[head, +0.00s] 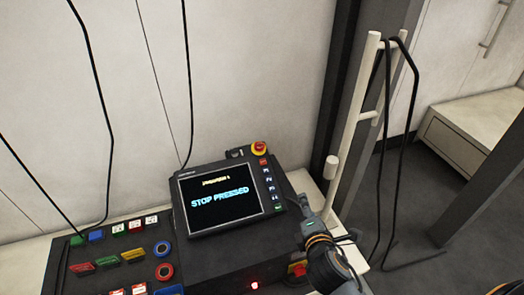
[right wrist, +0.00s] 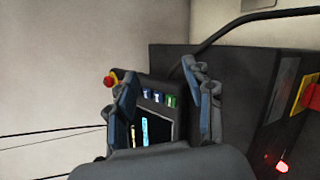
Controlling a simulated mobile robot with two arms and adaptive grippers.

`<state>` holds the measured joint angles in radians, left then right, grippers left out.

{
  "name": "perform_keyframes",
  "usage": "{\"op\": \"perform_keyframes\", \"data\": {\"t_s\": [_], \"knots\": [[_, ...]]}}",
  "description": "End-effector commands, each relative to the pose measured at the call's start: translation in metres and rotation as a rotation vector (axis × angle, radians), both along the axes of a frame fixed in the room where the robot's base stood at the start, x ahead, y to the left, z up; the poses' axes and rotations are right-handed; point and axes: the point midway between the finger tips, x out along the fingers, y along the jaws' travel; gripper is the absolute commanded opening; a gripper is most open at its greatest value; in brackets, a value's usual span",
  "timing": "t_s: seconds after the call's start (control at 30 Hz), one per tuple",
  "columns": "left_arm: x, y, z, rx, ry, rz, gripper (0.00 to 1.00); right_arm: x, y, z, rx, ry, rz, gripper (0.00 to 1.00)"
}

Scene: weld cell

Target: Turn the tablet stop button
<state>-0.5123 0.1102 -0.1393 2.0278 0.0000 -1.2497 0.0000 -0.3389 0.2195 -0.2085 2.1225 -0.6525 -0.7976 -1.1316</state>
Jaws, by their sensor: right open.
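The tablet (head: 228,230) leans on the dark console, and its screen reads "STOP PRESSED". Its red stop button (head: 258,149) sits on a yellow base at the tablet's top right corner. The stop button (right wrist: 110,81) also shows in the right wrist view, at the left, beside the tip of one finger. My right gripper (head: 308,228) is at the tablet's lower right, apart from the stop button. In the right wrist view the gripper (right wrist: 163,82) is open and empty, with the tablet (right wrist: 153,128) showing between its fingers. My left gripper is not in view.
A console panel with coloured buttons (head: 107,260) lies left of the tablet. A red-and-yellow switch (head: 297,269) and a lit red lamp (head: 255,285) are on the console front. A white post (head: 352,120) with black cables stands at right. Cables hang at left.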

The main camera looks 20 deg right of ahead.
Motion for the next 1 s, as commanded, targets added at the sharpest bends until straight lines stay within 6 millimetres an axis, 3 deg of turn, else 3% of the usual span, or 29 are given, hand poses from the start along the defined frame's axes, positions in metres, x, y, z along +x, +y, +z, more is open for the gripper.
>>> {"op": "perform_keyframes", "data": {"t_s": [0.2,0.3,0.4,0.67,1.0], "knots": [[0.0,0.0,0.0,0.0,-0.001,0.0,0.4,0.051,0.027,0.039,-0.711,-0.129,0.331,0.52],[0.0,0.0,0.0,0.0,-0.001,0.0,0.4,0.063,0.043,0.048,-0.971,-0.17,0.429,0.52],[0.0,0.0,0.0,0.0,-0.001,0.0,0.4,0.069,0.052,0.052,-1.125,-0.193,0.484,0.52],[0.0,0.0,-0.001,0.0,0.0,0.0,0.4,0.096,0.058,0.054,-1.193,-0.206,0.506,0.52],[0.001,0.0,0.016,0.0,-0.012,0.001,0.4,0.167,0.06,0.052,-1.189,-0.204,0.504,0.52]]}}
